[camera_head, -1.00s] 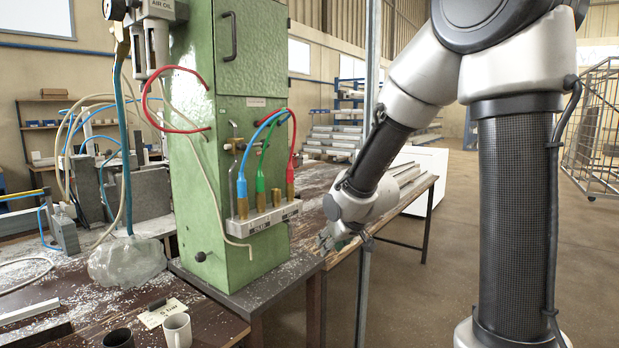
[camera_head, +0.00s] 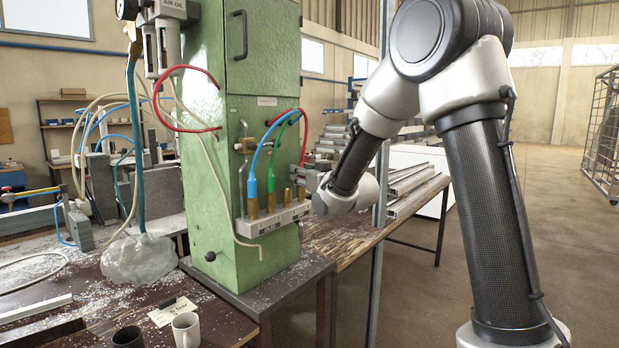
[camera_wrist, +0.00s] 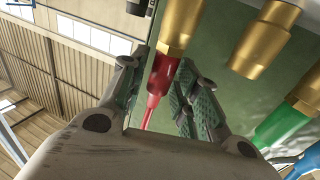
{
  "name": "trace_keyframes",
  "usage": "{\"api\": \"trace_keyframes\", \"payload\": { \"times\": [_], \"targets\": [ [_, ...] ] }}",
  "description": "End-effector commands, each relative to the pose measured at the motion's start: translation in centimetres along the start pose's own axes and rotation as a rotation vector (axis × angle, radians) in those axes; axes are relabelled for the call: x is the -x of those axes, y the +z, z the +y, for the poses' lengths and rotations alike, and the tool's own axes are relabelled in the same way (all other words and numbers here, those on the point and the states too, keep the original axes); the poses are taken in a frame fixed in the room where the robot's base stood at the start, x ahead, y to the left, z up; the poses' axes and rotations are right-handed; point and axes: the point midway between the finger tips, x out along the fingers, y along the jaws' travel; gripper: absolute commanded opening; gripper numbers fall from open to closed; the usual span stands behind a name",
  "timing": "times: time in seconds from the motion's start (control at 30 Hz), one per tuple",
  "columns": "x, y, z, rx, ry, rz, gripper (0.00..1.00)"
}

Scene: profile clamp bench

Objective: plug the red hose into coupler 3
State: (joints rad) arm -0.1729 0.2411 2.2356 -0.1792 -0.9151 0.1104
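The red hose (camera_head: 304,135) arches down to the right end of the coupler row. In the wrist view its red plug (camera_wrist: 161,75) sits in the end brass coupler (camera_wrist: 179,25). The neighbouring brass coupler, third from the left in the head view (camera_head: 287,196), is empty; it also shows in the wrist view (camera_wrist: 265,40). My gripper (camera_wrist: 158,70) is open, with one finger on each side of the red plug; the right finger is close to it, and contact is unclear. In the head view my gripper (camera_head: 312,178) is beside the right end of the row, partly hidden.
The blue hose (camera_head: 253,170) and green hose (camera_head: 272,165) occupy the two left couplers on the grey block (camera_head: 268,225). The green cabinet (camera_head: 240,110) stands right behind. A metal post (camera_head: 381,200) stands close to my arm. A mug (camera_head: 186,330) is on the front table.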

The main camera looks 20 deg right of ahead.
Motion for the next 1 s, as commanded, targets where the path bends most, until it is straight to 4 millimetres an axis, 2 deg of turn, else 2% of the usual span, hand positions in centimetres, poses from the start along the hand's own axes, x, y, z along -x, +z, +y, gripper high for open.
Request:
{"api": "trace_keyframes", "payload": {
  "times": [0.13, 0.37, 0.53, 0.57, 0.63, 0.67, 0.73, 1.0],
  "targets": [
    [-0.83, 0.07, 0.01, 0.000, 0.000, -0.002, 0.31],
    [-0.90, 0.04, 0.01, 0.000, 0.001, -0.001, 0.31],
    [-0.88, 0.04, 0.01, 0.000, 0.000, -0.001, 0.02],
    [-0.88, 0.04, 0.01, 0.000, 0.000, -0.001, 0.00],
    [-0.88, 0.04, 0.01, 0.000, 0.000, -0.001, 0.00],
    [-0.88, 0.04, 0.01, 0.000, 0.000, -0.001, 0.13],
    [-0.88, 0.04, 0.01, 0.000, 0.000, -0.001, 0.01],
    [-0.87, 0.04, 0.01, 0.000, 0.000, -0.001, 0.00]
  ]
}}
